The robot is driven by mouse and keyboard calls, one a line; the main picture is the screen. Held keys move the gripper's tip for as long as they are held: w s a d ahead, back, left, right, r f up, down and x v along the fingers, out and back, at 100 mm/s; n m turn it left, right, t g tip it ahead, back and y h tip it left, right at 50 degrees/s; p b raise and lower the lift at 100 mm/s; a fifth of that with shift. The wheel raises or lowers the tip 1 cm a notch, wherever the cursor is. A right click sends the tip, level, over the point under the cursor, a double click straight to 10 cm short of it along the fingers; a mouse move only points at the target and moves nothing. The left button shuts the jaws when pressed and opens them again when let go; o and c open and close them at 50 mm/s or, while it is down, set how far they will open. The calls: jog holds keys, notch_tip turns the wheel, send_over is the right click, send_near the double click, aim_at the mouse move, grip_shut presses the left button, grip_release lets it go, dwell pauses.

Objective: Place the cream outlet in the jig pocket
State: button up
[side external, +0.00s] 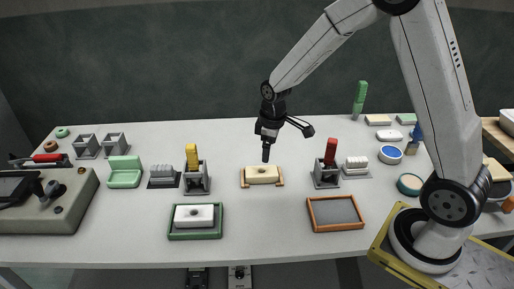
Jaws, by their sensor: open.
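A cream block with a small dark spot on top (262,173), which looks like the cream outlet, sits between the tan end pieces of a low holder (243,182) at mid-table. My gripper (265,158) points down just above and behind it, apart from it as far as this view shows. It is open and empty; the fingers are small and dark here. An orange-brown framed tray with a bare grey floor (336,227) lies at the front right. A green framed tray (194,237) at the front left holds a white block with a dark spot (194,216). Which one is the jig pocket I cannot tell.
Grey stands hold a yellow-handled piece (192,158) and a red-handled piece (331,151) on either side of the cream block. Ribbed white pieces stand beside them. A grey machine (45,207) fills the left end. The table between the two framed trays is clear.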

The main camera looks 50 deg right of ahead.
jog(key=s+a+r+m, duration=0.1)
jog(key=s+a+m, duration=0.1)
jog(key=s, duration=0.5)
jog(key=s+a+r+m+t, duration=0.1)
jog(key=s+a+m, duration=0.2)
jog(key=s, duration=0.4)
jog(key=shift+a+r+t, duration=0.2)
jog(key=shift+r+t, duration=0.1)
jog(key=shift+r, duration=0.05)
